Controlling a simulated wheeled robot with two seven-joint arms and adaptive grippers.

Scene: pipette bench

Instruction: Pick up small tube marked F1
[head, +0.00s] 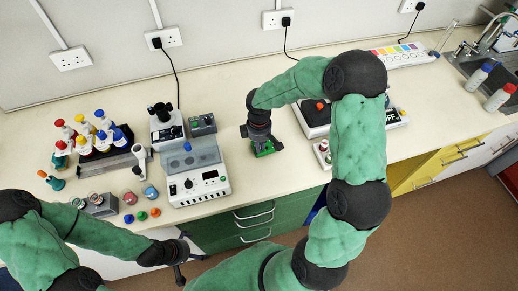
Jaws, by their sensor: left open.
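Small coloured caps stand at the bench's front edge: a blue one (128,218), a green one (142,215) and an orange one (155,212). They may be small tubes, but no F1 marking is readable. My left gripper (188,267) is open and empty, in front of the bench edge, below and right of these caps. My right gripper (263,147) points down over the bench, right of the white instrument. Green shows at its tip; I cannot tell whether that is part of the gripper or a thing under it, or whether the jaws are closed.
A rack of capped bottles (108,158) stands at the left. A white instrument with a clear lid (196,175) and a microscope-like device (164,125) stand mid-bench. My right arm hides part of a dark-topped device (314,116). A sink (480,65) is at far right.

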